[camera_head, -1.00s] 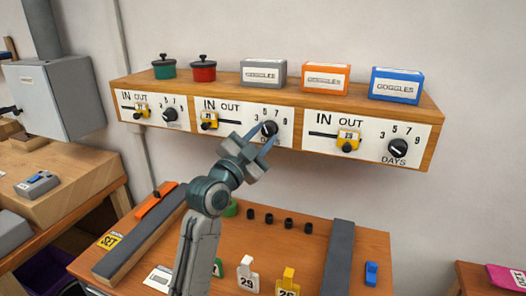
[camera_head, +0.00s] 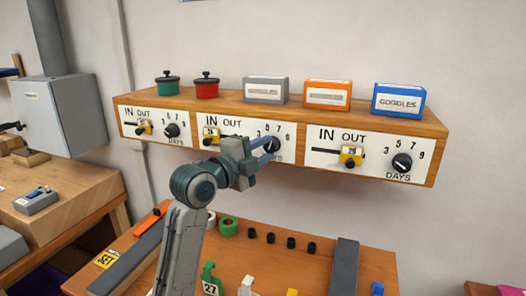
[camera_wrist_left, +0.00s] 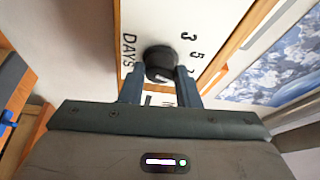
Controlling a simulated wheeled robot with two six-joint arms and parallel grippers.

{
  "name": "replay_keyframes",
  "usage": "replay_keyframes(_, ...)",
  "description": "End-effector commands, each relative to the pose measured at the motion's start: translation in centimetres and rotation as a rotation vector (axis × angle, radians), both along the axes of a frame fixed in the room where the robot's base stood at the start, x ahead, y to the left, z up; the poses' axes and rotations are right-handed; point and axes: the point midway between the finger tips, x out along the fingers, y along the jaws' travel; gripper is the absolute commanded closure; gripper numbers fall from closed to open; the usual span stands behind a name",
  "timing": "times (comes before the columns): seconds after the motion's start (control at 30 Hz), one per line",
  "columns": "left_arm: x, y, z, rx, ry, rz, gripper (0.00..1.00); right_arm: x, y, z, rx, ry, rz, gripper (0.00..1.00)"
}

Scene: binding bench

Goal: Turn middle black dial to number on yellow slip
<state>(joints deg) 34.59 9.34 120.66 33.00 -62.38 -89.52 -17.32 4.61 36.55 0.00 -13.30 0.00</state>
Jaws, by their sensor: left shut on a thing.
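My right gripper is out of view.
Left (camera_head: 171,130) and right (camera_head: 402,162) black dials and yellow slider tags (camera_head: 351,156) flank the middle panel. Pots and goggles boxes (camera_head: 399,100) stand on the wooden shelf (camera_head: 235,97). Tags, rails and small black pieces (camera_head: 270,238) are on the bench below.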

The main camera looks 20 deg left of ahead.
Motion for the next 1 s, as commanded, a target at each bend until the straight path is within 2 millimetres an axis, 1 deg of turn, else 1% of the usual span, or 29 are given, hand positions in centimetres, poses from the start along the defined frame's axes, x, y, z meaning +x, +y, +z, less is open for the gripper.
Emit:
replay_keyframes(0.2,0.01,-0.01,-0.07,0.029,0.001,0.000,0.94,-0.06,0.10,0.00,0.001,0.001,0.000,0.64)
replay_keyframes(0.57,0.01,-0.02,-0.10,0.030,0.002,0.000,0.94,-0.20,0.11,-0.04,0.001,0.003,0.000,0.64)
replay_keyframes(0.6,0.01,-0.02,-0.10,0.030,0.002,0.000,0.65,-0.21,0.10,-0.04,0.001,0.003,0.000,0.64)
replay_keyframes(0.67,0.01,-0.02,-0.09,0.030,0.002,0.000,0.53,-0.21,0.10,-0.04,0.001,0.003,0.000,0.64)
replay_keyframes(0.7,0.01,-0.01,-0.08,0.030,0.002,0.000,0.49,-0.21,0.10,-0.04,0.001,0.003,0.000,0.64)
replay_keyframes(1.0,-0.12,0.07,-0.06,0.030,-0.001,0.000,0.49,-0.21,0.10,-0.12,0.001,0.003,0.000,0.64)
